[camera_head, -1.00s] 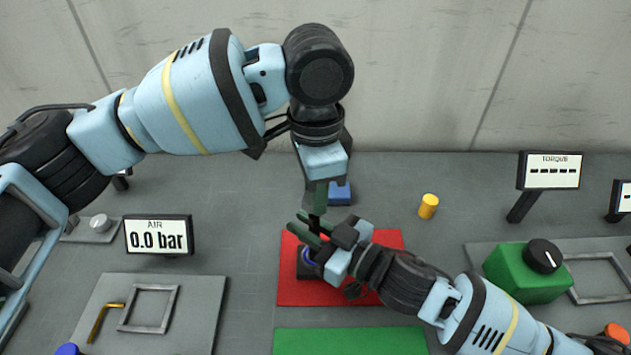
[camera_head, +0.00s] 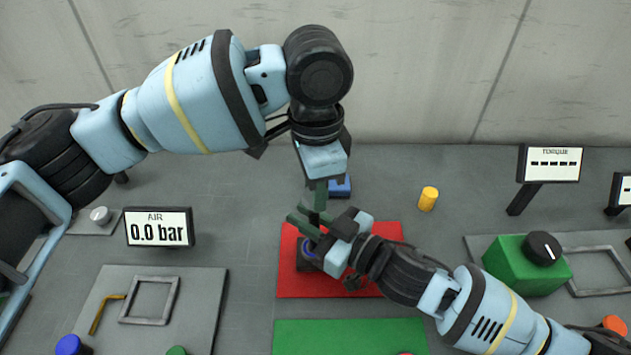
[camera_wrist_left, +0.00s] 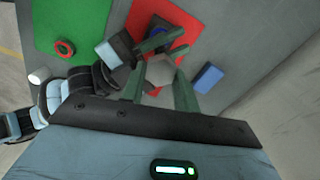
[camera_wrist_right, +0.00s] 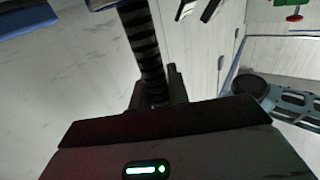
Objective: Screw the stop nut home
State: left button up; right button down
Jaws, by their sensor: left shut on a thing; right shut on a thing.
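My left gripper (camera_head: 318,196) points down from above, over the red mat. In the left wrist view its fingers are shut on a grey six-sided piece (camera_wrist_left: 160,70). My right gripper (camera_head: 305,228) reaches in from the right just below it. In the right wrist view it is shut on a dark ribbed rod (camera_wrist_right: 145,45), which looks like a threaded spindle. A dark base block (camera_head: 305,262) with a blue ring (camera_head: 309,251) sits beneath on the red mat (camera_head: 330,288). A red ring (camera_wrist_left: 65,48), possibly the stop nut, lies on the green mat (camera_wrist_left: 75,25). Its hold on the base is hidden.
A blue block (camera_head: 340,187) and a yellow cylinder (camera_head: 428,199) stand behind. An air display (camera_head: 158,228) and a tray with an L-shaped key (camera_head: 103,313) are at left. A green box with a black knob (camera_head: 525,268) and a torque display (camera_head: 548,163) are at right.

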pick_arm(q)
jog(key=shift+f, duration=0.35)
jog(key=m, duration=0.7)
jog(key=shift+s, duration=0.1)
jog(key=m, duration=0.4)
jog(key=shift+m, duration=0.4)
jog(key=m, duration=0.4)
jog(key=shift+m, duration=0.3)
jog(key=m, duration=0.3)
jog(key=shift+a, duration=0.1)
jog(key=m, duration=0.4)
jog(key=shift+m, duration=0.4)
jog(key=m, duration=0.4)
jog(key=shift+a+m, duration=0.1)
jog(key=shift+m, duration=0.2)
jog(key=m, duration=0.4)
